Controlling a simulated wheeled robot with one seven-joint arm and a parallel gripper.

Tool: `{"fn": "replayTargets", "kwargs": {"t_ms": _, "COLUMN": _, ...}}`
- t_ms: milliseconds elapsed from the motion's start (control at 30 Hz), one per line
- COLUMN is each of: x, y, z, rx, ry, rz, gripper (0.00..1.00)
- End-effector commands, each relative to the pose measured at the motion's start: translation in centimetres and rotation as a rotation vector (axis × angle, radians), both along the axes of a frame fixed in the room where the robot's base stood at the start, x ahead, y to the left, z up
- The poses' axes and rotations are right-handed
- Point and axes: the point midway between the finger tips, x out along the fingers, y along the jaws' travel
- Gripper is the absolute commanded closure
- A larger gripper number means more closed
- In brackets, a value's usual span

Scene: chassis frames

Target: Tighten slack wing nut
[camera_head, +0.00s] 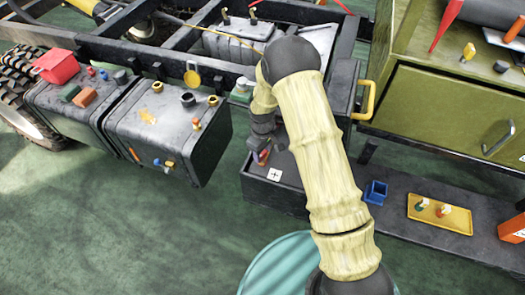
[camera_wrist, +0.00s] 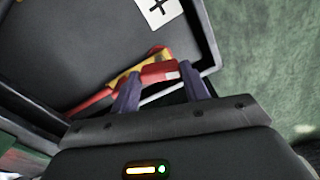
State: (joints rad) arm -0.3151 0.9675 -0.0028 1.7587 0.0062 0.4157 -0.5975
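No wing nut can be told for certain; small yellow fittings (camera_head: 212,100) sit on the black tank (camera_head: 160,110) in the head view, too small to identify. My gripper (camera_head: 262,157) is low over the open dark tray with a white cross label (camera_head: 275,174). In the wrist view its two purple-grey fingers (camera_wrist: 163,82) stand apart. A red piece with a pale end (camera_wrist: 160,72) lies between the fingertips. Whether they grip it or only hover over it cannot be told. A red bar and a yellow piece (camera_wrist: 122,82) lie beside it in the tray.
A red box (camera_head: 55,65) sits on the left tank. Green floor (camera_head: 120,225) is clear at front left.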

Motion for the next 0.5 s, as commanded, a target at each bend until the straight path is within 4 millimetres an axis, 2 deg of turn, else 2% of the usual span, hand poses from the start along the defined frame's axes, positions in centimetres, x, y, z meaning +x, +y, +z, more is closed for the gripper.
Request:
{"fn": "replayTargets", "kwargs": {"t_ms": 267, "x": 0.04, "y": -0.03, "z": 0.06, "rx": -0.001, "ry": -0.001, "rz": -0.023, "gripper": 0.77}}
{"fn": "replayTargets", "kwargs": {"t_ms": 500, "x": 0.05, "y": -0.03, "z": 0.10, "rx": -0.001, "ry": -0.001, "rz": -0.112, "gripper": 0.77}}
